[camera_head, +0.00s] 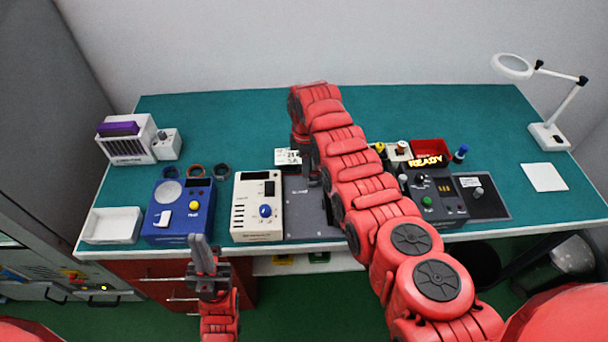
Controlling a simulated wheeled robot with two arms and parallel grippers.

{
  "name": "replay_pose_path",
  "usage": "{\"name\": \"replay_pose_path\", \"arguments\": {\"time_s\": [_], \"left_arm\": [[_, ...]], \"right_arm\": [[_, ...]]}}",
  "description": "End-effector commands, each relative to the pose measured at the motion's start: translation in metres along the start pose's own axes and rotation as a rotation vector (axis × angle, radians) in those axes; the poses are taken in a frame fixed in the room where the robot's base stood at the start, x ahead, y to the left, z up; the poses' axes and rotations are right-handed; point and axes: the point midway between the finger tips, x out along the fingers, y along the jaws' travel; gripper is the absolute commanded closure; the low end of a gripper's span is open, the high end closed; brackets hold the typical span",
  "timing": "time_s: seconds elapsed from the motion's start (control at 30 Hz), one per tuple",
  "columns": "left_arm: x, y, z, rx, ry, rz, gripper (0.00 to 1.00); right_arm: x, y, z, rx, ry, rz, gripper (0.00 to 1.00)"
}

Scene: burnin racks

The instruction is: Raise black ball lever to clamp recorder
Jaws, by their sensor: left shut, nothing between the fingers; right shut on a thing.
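My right arm reaches across the bench from the right. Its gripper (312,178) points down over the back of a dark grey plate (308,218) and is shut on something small. I take this to be the lever, but the arm and fingers hide it, and I cannot make out a black ball. A cream unit (244,213) with a blue knob stands just left of the plate; I cannot tell whether it is the recorder. My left gripper (199,240) is shut and empty, fingers upward, in front of the bench edge.
A blue unit (180,228) and white tray (112,224) stand at the left. A black unit (434,206) reading READY is right of my arm, with a red bin (432,147) behind. A magnifier lamp (548,136) stands far right.

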Motion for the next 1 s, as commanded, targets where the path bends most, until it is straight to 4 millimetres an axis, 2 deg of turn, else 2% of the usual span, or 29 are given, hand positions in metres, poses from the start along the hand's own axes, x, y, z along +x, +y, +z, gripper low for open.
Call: {"name": "replay_pose_path", "arguments": {"time_s": [0.1, 1.0], "left_arm": [[0.004, 0.0, -0.001, 0.0, 0.0, 0.0, 1.0], [0.007, 0.0, -0.001, 0.0, 0.0, 0.0, 1.0]], "right_arm": [[-0.002, 0.0, 0.009, 0.007, -0.006, -0.001, 1.0], [-0.003, 0.0, 0.028, 0.001, 0.0, 0.0, 1.0]]}}
